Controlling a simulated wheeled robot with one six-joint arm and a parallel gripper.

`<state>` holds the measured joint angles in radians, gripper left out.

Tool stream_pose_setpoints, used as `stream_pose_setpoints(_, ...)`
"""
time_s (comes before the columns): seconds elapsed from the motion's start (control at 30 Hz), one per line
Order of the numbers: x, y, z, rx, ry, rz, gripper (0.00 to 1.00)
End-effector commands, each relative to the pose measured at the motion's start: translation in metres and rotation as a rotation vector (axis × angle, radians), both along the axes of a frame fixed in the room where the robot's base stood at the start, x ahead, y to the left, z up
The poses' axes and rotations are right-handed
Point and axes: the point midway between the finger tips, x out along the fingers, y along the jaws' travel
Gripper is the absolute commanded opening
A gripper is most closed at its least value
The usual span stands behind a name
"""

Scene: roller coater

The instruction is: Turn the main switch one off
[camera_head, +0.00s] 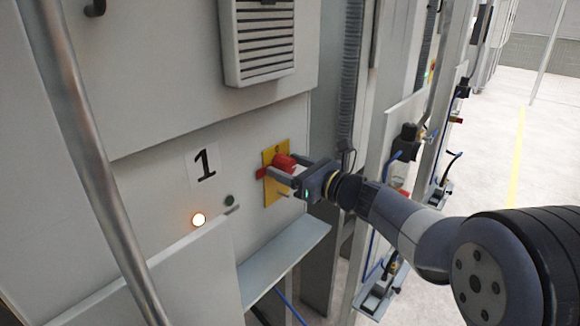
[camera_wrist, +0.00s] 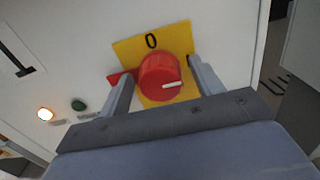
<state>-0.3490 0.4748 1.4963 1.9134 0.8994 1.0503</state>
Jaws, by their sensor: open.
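The main switch is a red rotary knob (camera_head: 284,162) on a yellow plate (camera_head: 270,156), on the grey cabinet beside a label "1" (camera_head: 205,162). In the wrist view, the knob (camera_wrist: 160,76) has a white mark pointing right and a red tab (camera_wrist: 119,77) sticking out left. A black "0" (camera_wrist: 151,41) is on the plate above it. My gripper (camera_head: 279,170) is at the switch, its fingers open on either side of the knob. In the wrist view, my gripper (camera_wrist: 161,70) shows gaps between the fingers and the round knob; contact with the tab is unclear.
An orange-white lamp (camera_head: 198,220) glows left of the switch, with a dark green button (camera_head: 229,200) near it. A metal ledge (camera_head: 285,262) juts out below. A vertical pipe (camera_head: 95,170) stands at left. A vent (camera_head: 262,40) is above. Open floor lies far right.

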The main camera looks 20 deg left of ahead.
Motion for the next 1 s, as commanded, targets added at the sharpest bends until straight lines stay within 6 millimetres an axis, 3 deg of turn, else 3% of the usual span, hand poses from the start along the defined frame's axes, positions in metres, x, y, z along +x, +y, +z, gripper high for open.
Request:
stream_pose_setpoints(0.07,-0.0001,-0.0002,0.0000,0.000,0.000,0.000,0.62)
stream_pose_setpoints(0.6,-0.0001,-0.0005,0.0002,0.000,0.000,0.000,0.18)
stream_pose_setpoints(1.0,-0.0005,-0.0004,-0.0030,-0.031,-0.081,0.000,0.18)
